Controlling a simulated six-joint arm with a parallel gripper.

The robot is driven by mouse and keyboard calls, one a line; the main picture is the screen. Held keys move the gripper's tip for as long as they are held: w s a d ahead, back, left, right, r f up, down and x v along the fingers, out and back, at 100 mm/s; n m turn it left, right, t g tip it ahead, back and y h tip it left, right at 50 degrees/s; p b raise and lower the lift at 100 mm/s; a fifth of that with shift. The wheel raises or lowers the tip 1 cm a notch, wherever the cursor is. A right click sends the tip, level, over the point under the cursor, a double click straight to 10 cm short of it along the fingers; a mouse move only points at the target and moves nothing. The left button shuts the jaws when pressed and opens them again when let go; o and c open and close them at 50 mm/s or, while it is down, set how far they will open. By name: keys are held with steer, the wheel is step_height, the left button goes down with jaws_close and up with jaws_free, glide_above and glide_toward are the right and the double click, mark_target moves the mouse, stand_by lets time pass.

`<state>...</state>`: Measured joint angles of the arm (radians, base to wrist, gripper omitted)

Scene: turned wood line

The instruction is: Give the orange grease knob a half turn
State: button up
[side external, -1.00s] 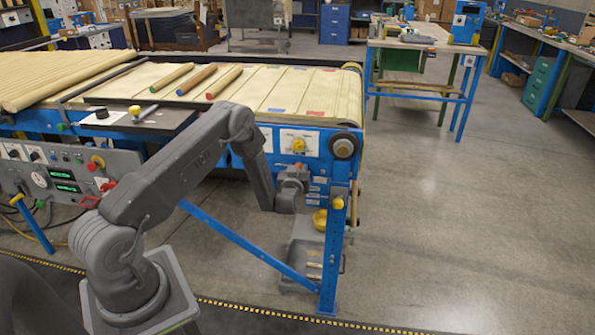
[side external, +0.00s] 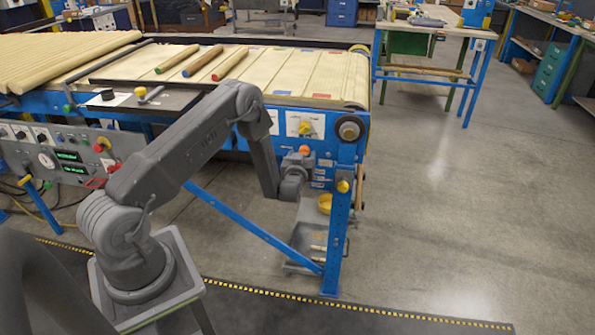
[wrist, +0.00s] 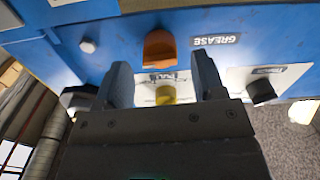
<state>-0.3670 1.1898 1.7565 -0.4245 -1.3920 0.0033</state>
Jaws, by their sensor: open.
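The orange grease knob (wrist: 159,50) sits on the blue machine face beside an upside-down "GREASE" label (wrist: 215,40) in the wrist view. In the side external view a small orange spot, apparently this knob (side external: 304,150), shows just above my gripper. My gripper (wrist: 161,64) is open and empty. Its two fingers point at the panel, one on each side of the knob in the picture, with the knob at or just past their tips. I see no contact with it. How deep the fingers reach is hard to tell.
A yellow knob (wrist: 166,95) on a white plate shows between the fingers. A black knob (wrist: 262,92) is to the right, and a pale bolt head (wrist: 88,46) to the left. Turned rods (side external: 202,61) lie on the conveyor above. Open floor (side external: 450,220) lies to the right.

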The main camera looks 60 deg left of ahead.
steer(key=v, duration=1.1)
steer(key=shift+s+d, duration=0.15)
steer(key=shift+s, duration=0.05)
steer(key=shift+r, duration=0.1)
steer(key=w+d+r+h, duration=0.4)
steer(key=w+r+h, duration=0.1)
steer(key=r, duration=0.4)
steer(key=s+d+r+m+g+h, duration=0.1)
steer(key=s+d+r+m+h, duration=0.3)
steer(key=d+r, duration=0.6)
steer(key=s+d+r+m+g+h, duration=0.2)
steer(key=s+d+r+m+g, duration=0.1)
steer(key=s, duration=0.9)
steer(key=s+d+r+m+g+h, duration=0.1)
steer(key=s+r, duration=0.5)
steer(key=s, duration=0.7)
steer(key=shift+d+m+g+h, duration=0.4)
steer(key=shift+d+m+g, duration=0.5)
steer(key=shift+g, duration=0.2)
steer(key=shift+r, duration=0.15)
